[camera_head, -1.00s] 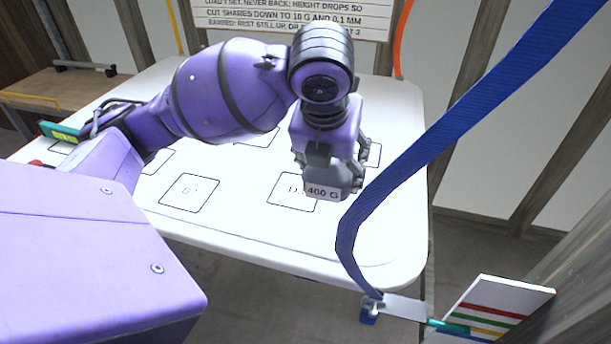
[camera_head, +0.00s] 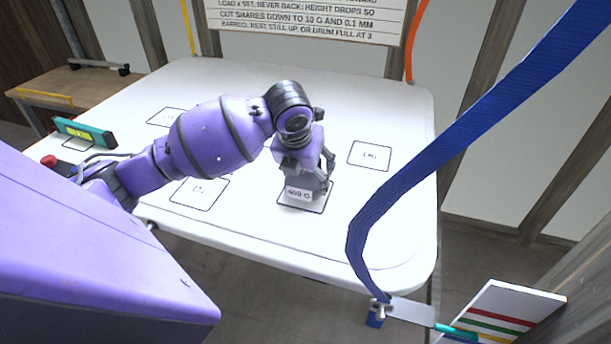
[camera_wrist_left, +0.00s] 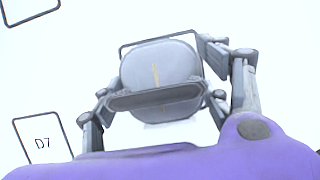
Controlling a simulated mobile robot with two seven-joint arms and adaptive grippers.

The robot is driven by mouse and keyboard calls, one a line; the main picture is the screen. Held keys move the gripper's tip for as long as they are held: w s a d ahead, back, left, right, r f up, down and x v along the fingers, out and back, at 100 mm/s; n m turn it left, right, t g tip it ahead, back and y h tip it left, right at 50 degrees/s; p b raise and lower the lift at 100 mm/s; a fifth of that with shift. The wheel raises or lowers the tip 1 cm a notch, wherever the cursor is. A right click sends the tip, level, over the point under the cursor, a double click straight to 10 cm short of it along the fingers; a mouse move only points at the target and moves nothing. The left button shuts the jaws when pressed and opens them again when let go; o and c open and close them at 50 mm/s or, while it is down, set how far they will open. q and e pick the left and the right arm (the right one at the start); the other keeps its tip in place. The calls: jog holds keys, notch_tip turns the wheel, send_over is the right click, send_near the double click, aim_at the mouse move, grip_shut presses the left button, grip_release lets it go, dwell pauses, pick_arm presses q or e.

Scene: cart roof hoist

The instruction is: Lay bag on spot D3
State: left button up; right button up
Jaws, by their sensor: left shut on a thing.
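The bag (camera_head: 299,194) is a small grey bag with a white "400 G" label. My left gripper (camera_head: 306,178) is shut on it, above the near middle of the white table. The bag covers most of an outlined spot (camera_head: 322,207), whose label is hidden, so I cannot read whether it is D3. I cannot tell if the bag touches the table. In the left wrist view the bag (camera_wrist_left: 158,66) shows as a rounded grey shape between the fingers of the left gripper (camera_wrist_left: 165,97), with the spot's outline behind it. My right gripper is not in view.
Other outlined spots lie on the white table (camera_head: 400,110), including one at the right (camera_head: 370,155) and D7 (camera_wrist_left: 42,143). A teal level-like tool (camera_head: 85,132) lies at the left. A blue strap (camera_head: 440,155) hangs across the right. A striped board (camera_head: 500,318) stands at lower right.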

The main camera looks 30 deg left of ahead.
pick_arm(q)
jog(key=shift+w+f, duration=0.1)
jog(key=shift+f, duration=0.35)
jog(key=o, duration=1.5)
jog(key=shift+f, duration=0.15)
jog(key=shift+o, duration=0.2)
jog(key=v, duration=1.2)
